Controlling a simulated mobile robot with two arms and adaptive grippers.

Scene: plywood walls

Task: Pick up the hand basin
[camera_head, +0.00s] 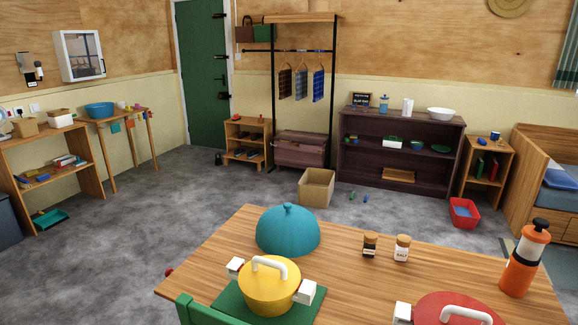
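A blue round basin (99,110) stands on a small wooden wall table (135,116) at the left, with small cups beside it. A white wide bowl (441,114) stands on top of the dark shelf unit (402,124) at the back right. Both are basin-shaped, and I cannot tell for certain which one is the hand basin. Both are upright, and nothing holds them. Neither of my grippers is in view.
A wooden table (355,270) fills the foreground, with a teal dome (288,232), yellow pot (268,287), red pot (455,309) and orange bottle (524,262). A cardboard box (316,188) and red tub (464,212) stand on the floor. The left-centre floor is clear.

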